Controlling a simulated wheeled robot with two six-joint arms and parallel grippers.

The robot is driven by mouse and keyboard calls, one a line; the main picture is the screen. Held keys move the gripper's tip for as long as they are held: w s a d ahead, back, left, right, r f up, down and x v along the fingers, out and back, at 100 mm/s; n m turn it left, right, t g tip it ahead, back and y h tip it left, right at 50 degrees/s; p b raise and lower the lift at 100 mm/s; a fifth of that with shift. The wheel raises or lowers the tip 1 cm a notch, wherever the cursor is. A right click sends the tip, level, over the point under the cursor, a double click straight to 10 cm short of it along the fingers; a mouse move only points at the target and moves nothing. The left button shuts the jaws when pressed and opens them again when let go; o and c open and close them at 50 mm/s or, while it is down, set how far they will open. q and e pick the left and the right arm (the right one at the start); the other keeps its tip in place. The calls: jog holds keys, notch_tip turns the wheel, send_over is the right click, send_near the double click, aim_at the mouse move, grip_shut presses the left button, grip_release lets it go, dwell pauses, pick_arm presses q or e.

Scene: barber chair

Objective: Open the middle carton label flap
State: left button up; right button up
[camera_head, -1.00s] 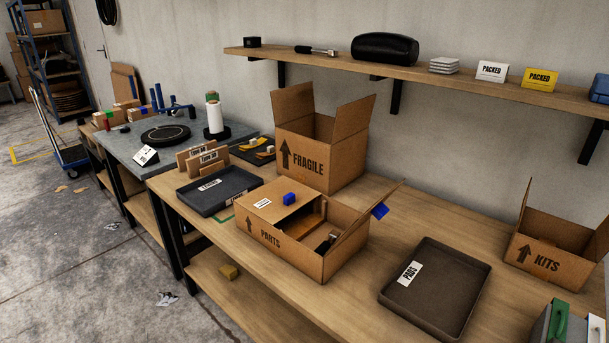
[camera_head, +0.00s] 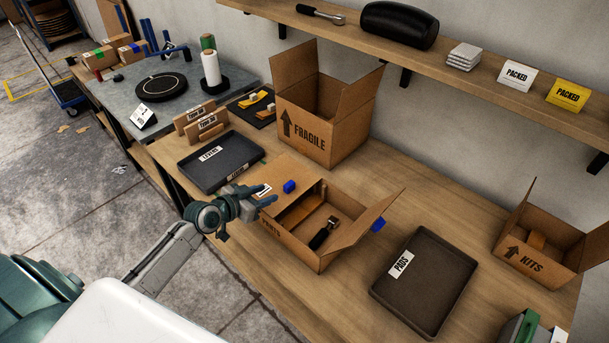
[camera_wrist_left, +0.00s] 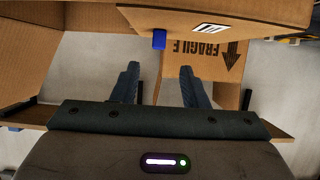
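The middle carton (camera_head: 286,238), marked PARTS, stands on the bench. My left gripper (camera_head: 276,194) is open and empty at the front of the label flap. In the left wrist view, its fingers (camera_wrist_left: 160,72) are apart, with the flap (camera_wrist_left: 260,14), label (camera_wrist_left: 210,28) and blue tab (camera_wrist_left: 159,40) beyond them. Contact cannot be told. My right gripper is out of view.
The open FRAGILE carton (camera_head: 340,150) stands behind. Dark trays lie left (camera_head: 222,174) and right (camera_head: 440,298) of the middle carton. The KITS carton (camera_head: 512,258) is at far right. A dark-handled item (camera_head: 322,236) lies inside the middle carton. Bare bench (camera_head: 400,205) shows behind it.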

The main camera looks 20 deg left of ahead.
aim_at(285, 186)
pick_arm(q)
jog(key=p+x, duration=0.2)
jog(key=x, duration=0.8)
jog(key=shift+w+d, duration=0.15)
jog(key=shift+d, duration=0.05)
jog(key=shift+c, duration=0.2)
grip_shut()
